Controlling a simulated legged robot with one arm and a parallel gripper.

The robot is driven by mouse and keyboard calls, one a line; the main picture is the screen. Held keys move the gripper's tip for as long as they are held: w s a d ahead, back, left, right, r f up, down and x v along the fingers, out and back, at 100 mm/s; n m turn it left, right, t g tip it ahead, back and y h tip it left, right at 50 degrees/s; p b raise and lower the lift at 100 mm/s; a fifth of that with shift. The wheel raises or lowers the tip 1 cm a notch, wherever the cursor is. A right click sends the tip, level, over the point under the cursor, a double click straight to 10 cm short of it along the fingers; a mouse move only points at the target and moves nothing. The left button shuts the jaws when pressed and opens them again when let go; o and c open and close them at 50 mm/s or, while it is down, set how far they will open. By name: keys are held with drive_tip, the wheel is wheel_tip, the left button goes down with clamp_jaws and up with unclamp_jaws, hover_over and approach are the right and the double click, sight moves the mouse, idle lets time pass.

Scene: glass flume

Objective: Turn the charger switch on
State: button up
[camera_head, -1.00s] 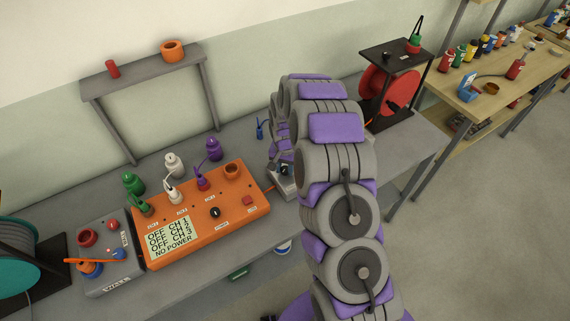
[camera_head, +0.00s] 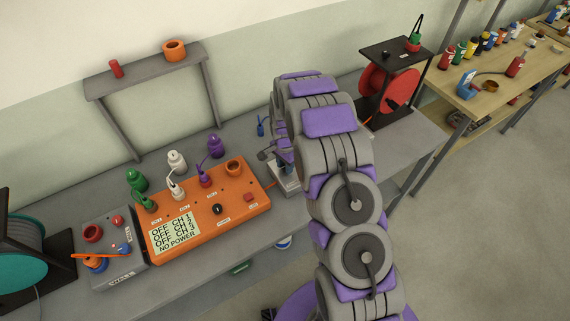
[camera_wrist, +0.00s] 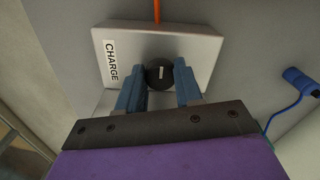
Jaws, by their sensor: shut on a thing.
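The charger is a light grey box (camera_wrist: 195,45) labelled CHARGE in the wrist view, with an orange cable leaving its far side. Its switch is a round black knob (camera_wrist: 160,66) with a white mark that points along the picture's vertical. My gripper (camera_wrist: 160,78) has its two blue fingers on either side of the knob and is shut on it. In the head view the charger (camera_head: 289,190) shows partly beside my arm, right of the orange unit. My arm hides the knob there.
The orange unit (camera_head: 240,200) has a display reading OFF for its channels and NO POWER. A grey WALL box (camera_head: 128,262) stands at its left. A blue plug (camera_wrist: 300,82) with a cable lies right of the charger. A red reel (camera_head: 388,92) stands beyond my arm.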

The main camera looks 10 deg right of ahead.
sight(284, 166)
drive_tip(key=shift+w, duration=0.1)
drive_tip(key=o, duration=0.8)
drive_tip(key=shift+a, duration=0.1)
wheel_tip(284, 166, up, 17)
drive_tip(key=shift+r+p, duration=0.2)
drive_tip(key=shift+p, duration=0.45)
